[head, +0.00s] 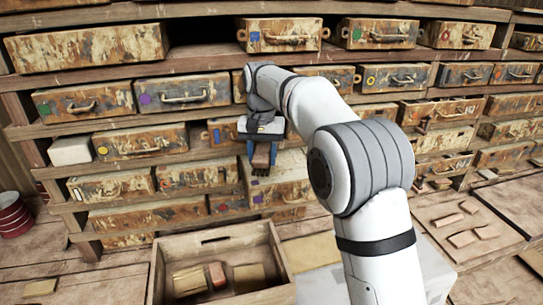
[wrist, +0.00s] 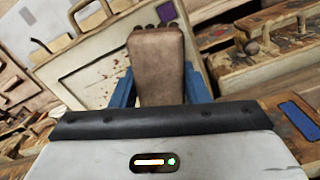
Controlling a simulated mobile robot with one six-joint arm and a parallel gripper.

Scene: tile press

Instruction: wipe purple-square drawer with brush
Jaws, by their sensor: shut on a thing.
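My gripper (wrist: 160,95) is shut on a brown brush (wrist: 158,60), which stands out between the blue fingers. In the head view my gripper (head: 261,152) is in front of the lower middle drawers, with the brush pointing down. The brush covers part of this front. I cannot tell whether the brush touches it. In the head view, my gripper and arm partly hide the large drawer behind (head: 290,192).
Shelves hold many worn drawers with coloured marks, including a purple-round-marked one (head: 182,92). An open wooden crate (head: 165,262) with several blocks stands below. Loose blocks lie on a board (head: 440,215) at right.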

